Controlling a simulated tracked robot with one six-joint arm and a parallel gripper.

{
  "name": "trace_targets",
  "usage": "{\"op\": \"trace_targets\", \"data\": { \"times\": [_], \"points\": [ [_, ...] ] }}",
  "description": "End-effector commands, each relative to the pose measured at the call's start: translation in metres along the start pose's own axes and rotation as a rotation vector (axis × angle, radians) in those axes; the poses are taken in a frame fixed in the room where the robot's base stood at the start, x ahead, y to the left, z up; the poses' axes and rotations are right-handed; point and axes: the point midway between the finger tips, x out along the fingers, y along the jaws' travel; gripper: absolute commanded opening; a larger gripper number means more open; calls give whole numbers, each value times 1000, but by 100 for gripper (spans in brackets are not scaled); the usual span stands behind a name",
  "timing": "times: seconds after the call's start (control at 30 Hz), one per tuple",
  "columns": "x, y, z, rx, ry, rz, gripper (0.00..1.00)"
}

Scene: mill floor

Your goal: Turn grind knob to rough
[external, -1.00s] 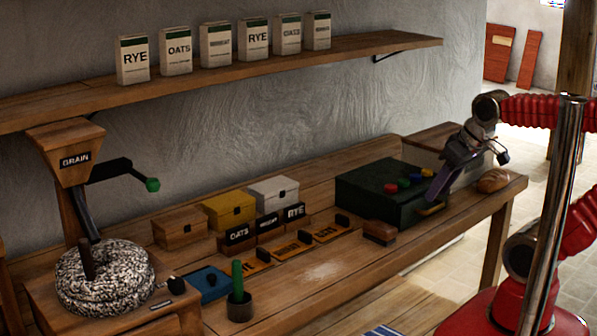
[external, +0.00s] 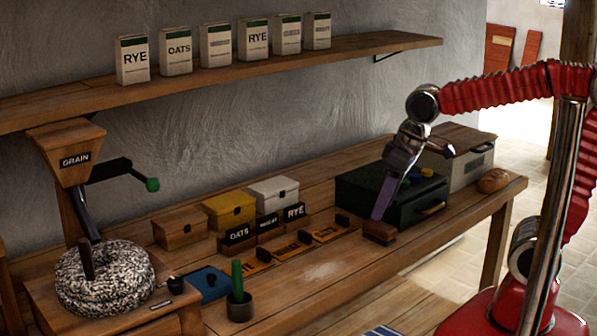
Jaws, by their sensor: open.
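The mill stands at the left, with a wooden grain hopper (external: 72,158) above a speckled round millstone (external: 105,278). A small black knob (external: 175,285), which looks like the grind knob, sits on the mill's wooden base just right of the stone. A small pale plate (external: 161,305) lies near it; its marks are too small to read, so I cannot tell the knob's setting. My gripper (external: 383,208) is open and points down at a small brown wooden block (external: 379,232), far right of the knob. I cannot tell whether they touch.
A dark green box (external: 352,197) stands behind my gripper, with a bread loaf (external: 493,180) to its right. Three small chests (external: 230,211), orange labelled plates (external: 292,250), a blue tray (external: 208,284) and a dark cup (external: 239,308) lie between gripper and mill.

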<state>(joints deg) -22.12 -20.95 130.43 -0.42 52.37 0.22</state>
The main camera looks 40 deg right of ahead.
Motion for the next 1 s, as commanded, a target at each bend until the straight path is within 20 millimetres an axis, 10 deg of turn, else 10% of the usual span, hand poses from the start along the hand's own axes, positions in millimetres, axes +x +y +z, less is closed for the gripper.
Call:
{"op": "trace_targets", "data": {
  "times": [1.0],
  "points": [
    [46, -280, -176, -405, -33, -110, 46]
  ]
}}
